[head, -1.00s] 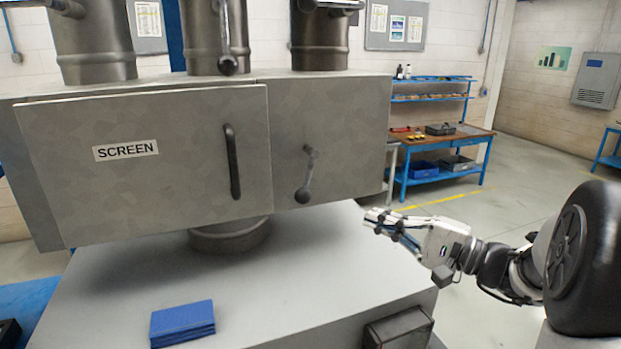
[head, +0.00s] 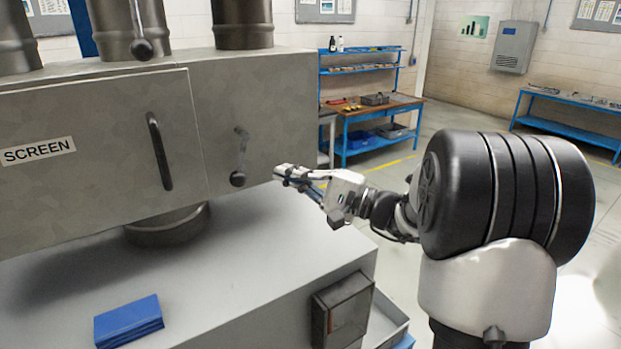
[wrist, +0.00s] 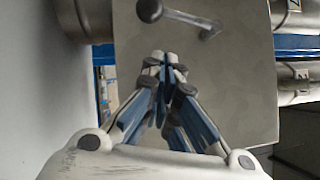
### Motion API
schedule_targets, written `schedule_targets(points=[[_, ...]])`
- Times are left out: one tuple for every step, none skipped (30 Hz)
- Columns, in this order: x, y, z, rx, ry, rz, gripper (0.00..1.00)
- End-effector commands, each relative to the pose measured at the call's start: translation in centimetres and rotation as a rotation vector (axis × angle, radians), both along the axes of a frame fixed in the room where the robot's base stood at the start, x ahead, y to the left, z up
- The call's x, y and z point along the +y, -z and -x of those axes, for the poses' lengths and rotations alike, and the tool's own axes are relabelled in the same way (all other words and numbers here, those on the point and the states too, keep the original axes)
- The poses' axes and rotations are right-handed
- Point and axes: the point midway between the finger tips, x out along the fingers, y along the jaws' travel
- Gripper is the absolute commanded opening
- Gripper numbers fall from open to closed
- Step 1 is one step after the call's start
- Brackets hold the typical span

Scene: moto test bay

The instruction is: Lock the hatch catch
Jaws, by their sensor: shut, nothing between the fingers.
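The hatch (head: 102,140) is a grey metal door labelled SCREEN with a dark vertical handle (head: 159,151). It sits flush in the front of the box. The catch (head: 240,158) is a small lever on the box front, right of the hatch, hanging down with a dark knob at its lower end. In the wrist view the catch (wrist: 178,16) lies across the top, beyond the fingertips. My gripper (head: 279,174) is shut and empty, to the right of the catch and about level with its knob. The fingertips (wrist: 161,57) appear apart from the catch.
A grey bench (head: 230,260) lies below the box, with a blue pad stack (head: 128,321) at its front left. Metal pipes (head: 242,24) rise from the box top. A blue workbench (head: 372,110) stands behind my gripper. Floor behind my arm is clear.

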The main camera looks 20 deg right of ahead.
Motion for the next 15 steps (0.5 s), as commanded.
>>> schedule_targets(points=[[0.9, -0.3, -0.9, 0.000, -0.004, 0.000, 0.00], [1.2, -0.4, -1.3, 0.000, -0.004, 0.000, 0.00], [1.8, -0.5, -1.7, 0.001, -0.004, 0.000, 0.00], [2.3, -0.7, -1.6, 0.000, -0.003, 0.001, 0.00], [2.8, -0.9, -1.6, -0.001, -0.003, 0.000, 0.00], [3.3, -1.0, -1.6, 0.000, -0.003, 0.001, 0.00], [3.6, -1.1, -1.6, 0.000, -0.002, 0.001, 0.00], [3.9, -1.1, -1.6, 0.001, -0.001, 0.000, 0.00], [4.3, -1.2, -1.7, 0.000, -0.001, 0.000, 0.00], [4.5, -1.3, -1.7, 0.000, 0.000, 0.000, 0.00], [4.6, -1.3, -1.7, -0.001, 0.000, 0.001, 0.00], [4.8, -1.4, -1.7, -0.001, 0.000, 0.001, 0.00], [4.9, -1.4, -1.7, 0.000, 0.000, 0.001, 0.00], [5.0, -1.4, -1.7, 0.000, 0.001, 0.001, 0.00], [5.0, -1.4, -1.7, 0.000, 0.001, 0.001, 0.00]])
